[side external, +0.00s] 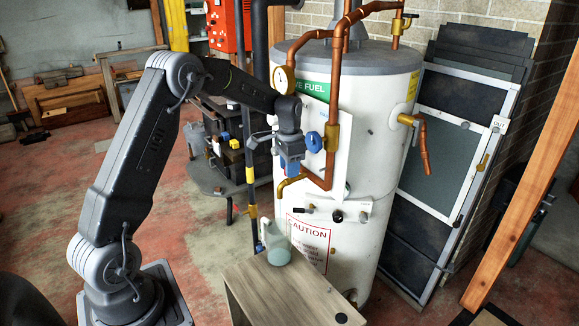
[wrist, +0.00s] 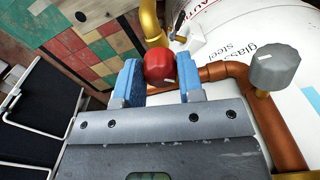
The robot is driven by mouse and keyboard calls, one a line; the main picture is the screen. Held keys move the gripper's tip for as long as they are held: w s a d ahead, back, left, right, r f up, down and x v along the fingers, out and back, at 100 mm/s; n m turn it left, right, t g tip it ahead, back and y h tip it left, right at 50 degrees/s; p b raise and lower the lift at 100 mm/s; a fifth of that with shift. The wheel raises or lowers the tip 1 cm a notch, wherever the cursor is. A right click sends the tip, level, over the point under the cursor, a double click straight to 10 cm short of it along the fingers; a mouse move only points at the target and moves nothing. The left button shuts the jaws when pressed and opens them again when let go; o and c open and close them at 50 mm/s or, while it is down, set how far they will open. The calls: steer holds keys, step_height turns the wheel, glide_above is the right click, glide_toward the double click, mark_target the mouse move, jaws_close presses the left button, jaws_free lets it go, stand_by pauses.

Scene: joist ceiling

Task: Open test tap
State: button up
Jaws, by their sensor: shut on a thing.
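The red tap knob (wrist: 160,64) sits between the two blue finger pads of my gripper (wrist: 159,80) in the wrist view. My gripper is shut on it. The knob joins a copper pipe on its right and a brass spout (wrist: 151,22) beyond it. In the side view my gripper (side external: 292,170) is at the copper pipework in front of the white tank, just above the bent brass spout (side external: 288,187). The red knob is hidden there by my gripper. Whether the knob is turned cannot be told.
A blue valve wheel (side external: 314,141) and a pressure gauge (side external: 283,80) are close to my gripper. The white tank (side external: 375,130) stands behind. A wooden table (side external: 290,295) with a green-grey jug (side external: 276,243) is below. A grey knob (wrist: 275,68) is at the right.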

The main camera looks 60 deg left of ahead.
steer(key=n, duration=0.5)
steer(key=shift+n, duration=0.4)
stand_by(0.4)
steer(key=o, duration=0.9)
step_height(320, 180, up, 14)
steer(key=shift+f, duration=0.1)
stand_by(0.3)
